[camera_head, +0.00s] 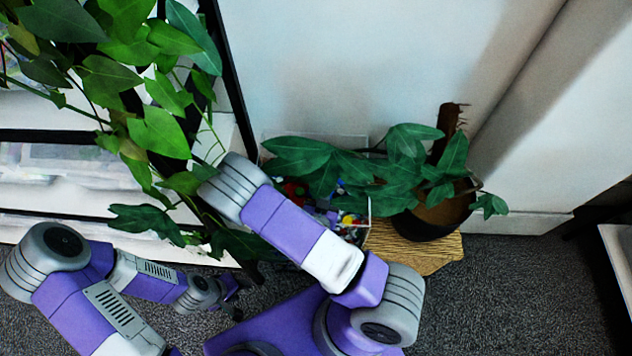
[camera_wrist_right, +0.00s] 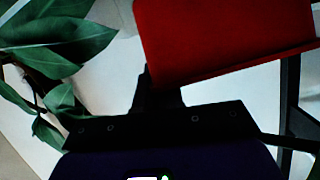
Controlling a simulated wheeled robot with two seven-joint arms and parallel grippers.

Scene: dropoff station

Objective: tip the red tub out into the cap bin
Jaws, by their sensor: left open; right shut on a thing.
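The red tub (camera_wrist_right: 225,38) fills the upper right of the right wrist view. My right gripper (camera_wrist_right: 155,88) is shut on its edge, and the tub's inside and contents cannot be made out. In the head view, what I take for the cap bin (camera_head: 369,208) is a clear-walled box with several small coloured caps in it. It is partly hidden by leaves and my right arm. The right gripper is hidden in the head view. My left gripper (camera_head: 234,298) is open and empty at the lower left, low over the carpet.
A leafy plant (camera_head: 160,130) hangs over the white shelves (camera_head: 60,185) at left. A potted plant (camera_head: 435,215) stands on a wooden stand (camera_head: 425,252), its leaves reaching over the bin. A white wall is behind. Grey carpet (camera_head: 530,290) is clear at right.

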